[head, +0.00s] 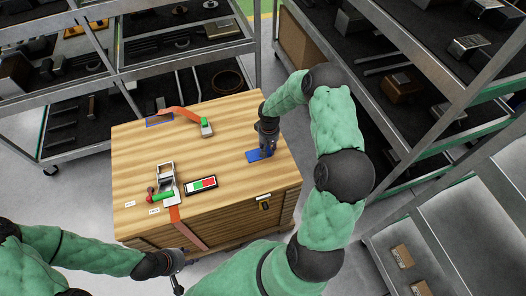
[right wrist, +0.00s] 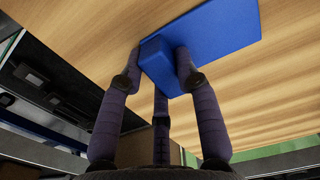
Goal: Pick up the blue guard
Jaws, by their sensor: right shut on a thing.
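The blue guard (head: 254,156) is at the right part of the wooden crate top (head: 222,125). In the right wrist view the blue guard (right wrist: 222,38) shows a flat plate with a raised block at one end. My right gripper (head: 266,149) comes down over the guard from above. Its fingers (right wrist: 158,72) are shut on the raised block, with one on each side. The guard looks to be at the wood surface; I cannot tell if there is a gap beneath it. My left gripper (head: 179,277) is low in front of the crate, away from the guard, its fingers too small to read.
A ratchet buckle (head: 169,183) with an orange strap lies at the crate's left, beside a red and green card (head: 201,186). Another strap with a green-marked buckle (head: 206,128) lies at the back, near a blue outline (head: 160,121). Metal shelves (head: 190,65) stand behind and to the right.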

